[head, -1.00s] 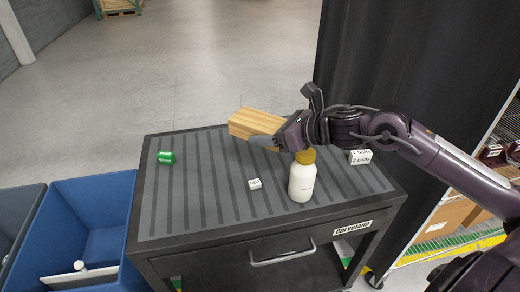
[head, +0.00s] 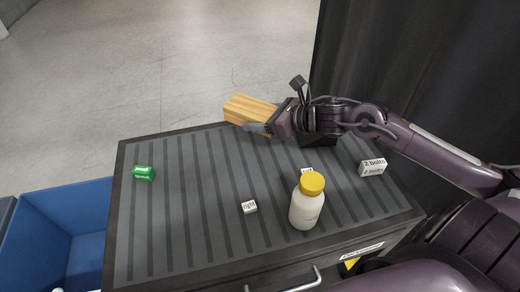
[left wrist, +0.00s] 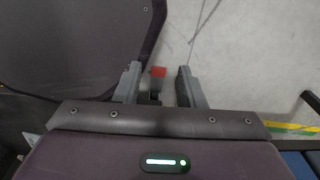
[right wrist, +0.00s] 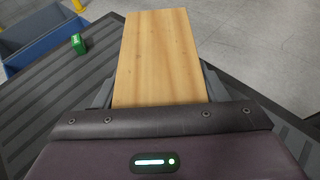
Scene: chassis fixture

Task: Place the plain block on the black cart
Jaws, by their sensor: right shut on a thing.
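The plain block (head: 250,110) is a light wooden block, held by my right gripper (head: 268,128) over the far edge of the black cart (head: 136,262). In the right wrist view the block (right wrist: 160,58) sits between the fingers and sticks out ahead of them. The cart has a dark striped top. I cannot tell whether the block touches the top. My left gripper shows only in the left wrist view (left wrist: 160,88), its fingers apart with nothing between them, over the floor.
On the cart top are a green block (head: 143,173), a small white "right" block (head: 249,207), a white bottle with a yellow cap (head: 307,202), a "2 bolts" block (head: 372,167) and another small white block, partly hidden. A blue bin (head: 62,222) stands left. The top's left-middle is clear.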

